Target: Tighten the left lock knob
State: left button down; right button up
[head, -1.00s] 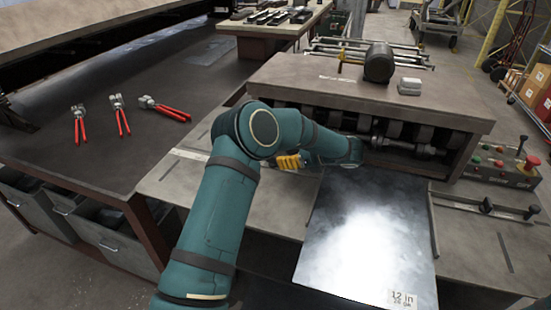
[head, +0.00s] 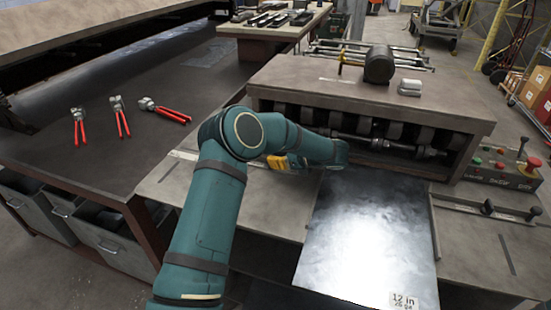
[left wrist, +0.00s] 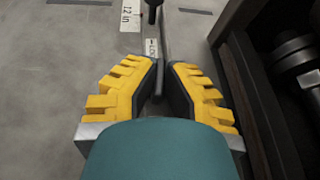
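My left gripper (left wrist: 162,64) has yellow fingers with dark inner pads. In the head view the left gripper (head: 283,162) is over the left side of the machine's feed table, partly behind my own arm. The left knob is hidden there. My right gripper is not in view.
A shiny metal sheet (head: 368,235) lies on the feed table before the rollers (head: 380,140). A right guide with dark knobs (head: 487,206) and a control box (head: 500,168) stand at right. Red-handled pliers (head: 122,120) lie on the left bench.

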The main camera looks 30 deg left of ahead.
pick_arm(q)
jog(key=shift+r+m+t+p, duration=0.15)
jog(key=shift+m+t+p, duration=0.2)
jog(key=shift+m+t, duration=0.4)
jog(key=shift+s+a+m+t, duration=0.1)
jog(key=shift+m+t, duration=0.65)
jog(key=shift+t, duration=0.3)
jog(key=c, duration=1)
grip_release()
jog(key=shift+c, duration=0.2)
jog(key=v, duration=1.2)
jog(key=shift+a, duration=0.1)
